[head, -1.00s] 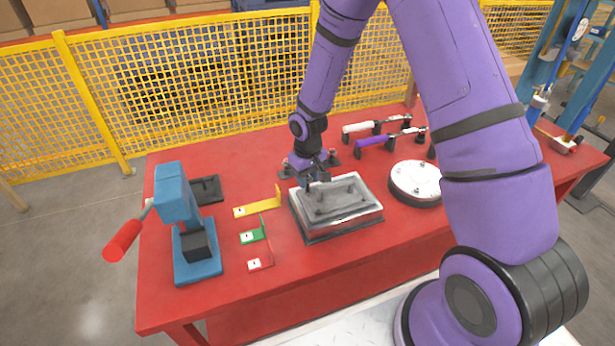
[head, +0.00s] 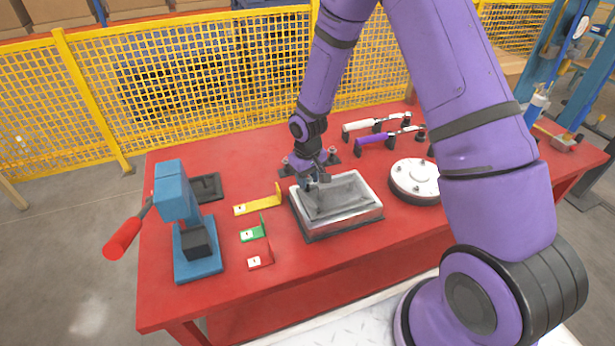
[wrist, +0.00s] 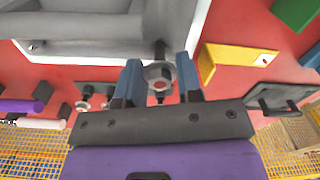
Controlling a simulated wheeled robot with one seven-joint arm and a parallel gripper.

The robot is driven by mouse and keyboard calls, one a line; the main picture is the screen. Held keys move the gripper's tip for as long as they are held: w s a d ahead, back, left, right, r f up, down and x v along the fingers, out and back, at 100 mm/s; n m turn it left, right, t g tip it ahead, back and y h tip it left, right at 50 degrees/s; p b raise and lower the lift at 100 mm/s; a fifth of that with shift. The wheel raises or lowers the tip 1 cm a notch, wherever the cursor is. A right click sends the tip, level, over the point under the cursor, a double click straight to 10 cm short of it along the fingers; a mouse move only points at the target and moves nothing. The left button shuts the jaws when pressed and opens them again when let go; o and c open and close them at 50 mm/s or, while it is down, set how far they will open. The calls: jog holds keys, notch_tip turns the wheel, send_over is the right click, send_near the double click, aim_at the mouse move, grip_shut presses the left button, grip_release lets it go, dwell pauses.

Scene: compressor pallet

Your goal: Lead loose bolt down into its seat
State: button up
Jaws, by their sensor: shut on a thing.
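The loose bolt (wrist: 160,72) shows in the wrist view between the two blue-grey fingers of my gripper (wrist: 160,66). Its round, flanged part is between the fingers and a dark shank stands beyond it. My gripper is shut on it. The grey metal casting (wrist: 100,48) with a pale rim lies right beside the fingertips. In the head view my gripper (head: 312,183) is over the back left corner of this casting (head: 345,205). The bolt is too small to make out there. Its seat is hidden, and I cannot tell whether the bolt touches the casting.
On the red table (head: 300,270), yellow (head: 258,204), green (head: 252,233) and red (head: 260,260) brackets lie left of the casting. A blue press (head: 190,225) with a red handle stands farther left. A round flange (head: 415,178) and clamps (head: 375,138) lie to the right.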

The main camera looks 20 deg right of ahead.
jog(key=shift+f, duration=1.15)
jog(key=o, duration=1)
jog(key=shift+c, duration=0.2)
notch_tip(320, 180, up, 11)
jog(key=shift+f, duration=0.1)
